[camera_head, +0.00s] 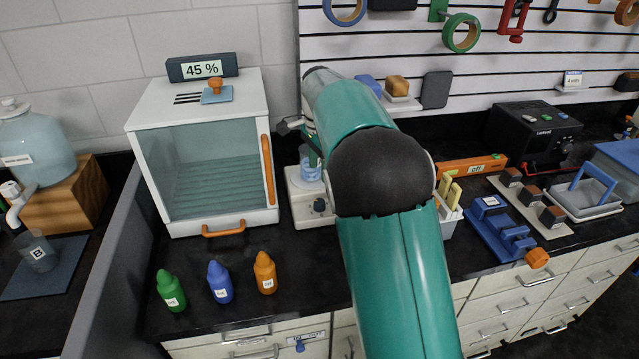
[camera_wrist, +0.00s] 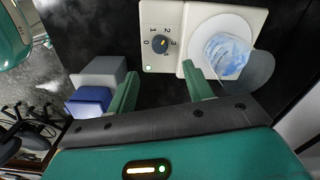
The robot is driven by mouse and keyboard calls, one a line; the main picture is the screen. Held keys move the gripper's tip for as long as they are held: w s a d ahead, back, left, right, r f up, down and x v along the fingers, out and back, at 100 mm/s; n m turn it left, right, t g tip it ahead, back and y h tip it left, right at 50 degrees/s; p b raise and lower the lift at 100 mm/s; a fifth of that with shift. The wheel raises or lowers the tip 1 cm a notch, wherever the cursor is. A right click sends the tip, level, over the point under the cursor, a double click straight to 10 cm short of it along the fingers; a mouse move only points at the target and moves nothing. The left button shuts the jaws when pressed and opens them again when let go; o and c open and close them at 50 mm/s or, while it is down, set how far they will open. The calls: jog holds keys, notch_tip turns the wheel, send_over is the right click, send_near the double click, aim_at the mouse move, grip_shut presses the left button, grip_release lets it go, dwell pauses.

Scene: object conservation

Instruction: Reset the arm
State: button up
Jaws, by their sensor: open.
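My teal arm (camera_head: 395,250) reaches up and forward through the middle of the head view. My gripper (camera_wrist: 160,88) is open in the wrist view, with two green fingers spread apart and nothing between them. In the head view, only a small part of the hand shows left of the arm, and the fingertips cannot be made out. Beyond the fingers is a white stirrer plate (camera_wrist: 178,12) with a numbered dial (camera_wrist: 160,44). A clear beaker with bluish contents (camera_wrist: 228,52) stands on its round plate. In the head view the beaker (camera_head: 310,165) is partly hidden by my arm.
A glass-fronted cabinet (camera_head: 148,131) stands left of the arm, with green (camera_head: 170,291), blue (camera_head: 219,283) and orange (camera_head: 265,273) bottles before it. A blue rack (camera_head: 500,229) and a black device (camera_head: 533,135) stand right. Bare counter lies around the bottles.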

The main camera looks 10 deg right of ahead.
jog(key=shift+r, duration=1.4)
jog(key=s+r+n+t, duration=0.1)
jog(key=s+r+n, duration=0.15)
jog(key=s, duration=0.35)
jog(key=s+d+r+n+t, duration=0.1)
jog(key=s+r+n, duration=0.15)
jog(key=s, duration=0.25)
jog(key=s+r+n+t, duration=0.1)
jog(key=s+r+n, duration=0.15)
jog(key=s, duration=0.35)
jog(key=s+f+n+t, duration=0.1)
jog(key=s+f+n, duration=0.1)
jog(key=s, duration=0.7)
jog(key=s+f+n+t, duration=0.1)
jog(key=s+f+n, duration=0.2)
jog(key=s, duration=0.6)
jog(key=shift+s+a+f+n+t, duration=0.35)
jog(key=shift+a+n, duration=0.1)
jog(key=shift+n, duration=0.8)
